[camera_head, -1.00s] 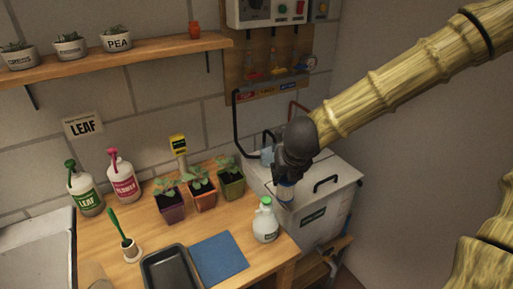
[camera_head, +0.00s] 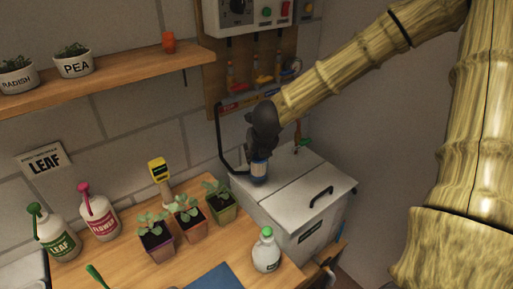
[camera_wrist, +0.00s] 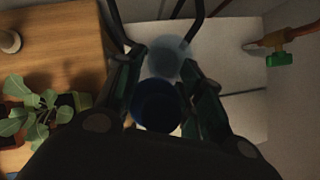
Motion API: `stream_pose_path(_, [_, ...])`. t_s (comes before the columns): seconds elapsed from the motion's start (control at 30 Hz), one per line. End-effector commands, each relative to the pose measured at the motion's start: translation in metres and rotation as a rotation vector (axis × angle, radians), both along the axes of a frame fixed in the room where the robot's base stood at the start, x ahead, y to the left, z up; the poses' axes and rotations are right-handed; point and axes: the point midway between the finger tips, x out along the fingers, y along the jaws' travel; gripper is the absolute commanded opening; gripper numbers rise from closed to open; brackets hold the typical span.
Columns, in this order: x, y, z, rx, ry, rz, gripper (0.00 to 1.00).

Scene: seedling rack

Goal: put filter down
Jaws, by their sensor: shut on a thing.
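My gripper (camera_head: 260,152) is shut on the filter (camera_head: 259,171), a small blue cylinder with a pale band, upright at the back left of the white tank (camera_head: 318,226). I cannot tell whether the filter touches the tank. In the wrist view the dark blue filter (camera_wrist: 158,104) sits between the fingers of my gripper (camera_wrist: 166,82). A pale translucent round part (camera_wrist: 168,58) shows just beyond it, against the tank's light top (camera_wrist: 235,70).
A black pipe (camera_head: 222,140) runs down just left of my gripper. A red pipe with a green valve (camera_head: 303,143) stands behind the tank. Potted seedlings (camera_head: 188,222) and a green-capped white bottle (camera_head: 266,252) stand on the wooden bench (camera_head: 120,260). The tank's front lid is clear.

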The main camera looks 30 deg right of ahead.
Motion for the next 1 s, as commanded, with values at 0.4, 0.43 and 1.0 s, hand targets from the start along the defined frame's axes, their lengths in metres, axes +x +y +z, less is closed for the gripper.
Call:
stream_pose_path(0.4, [0.05, -0.032, -0.005, -0.001, 0.0, 0.002, 0.14])
stream_pose_path(0.43, [0.051, -0.033, -0.005, -0.001, 0.0, 0.002, 0.14])
stream_pose_path(1.0, [0.059, -0.038, -0.041, -0.001, -0.001, 0.002, 0.14])
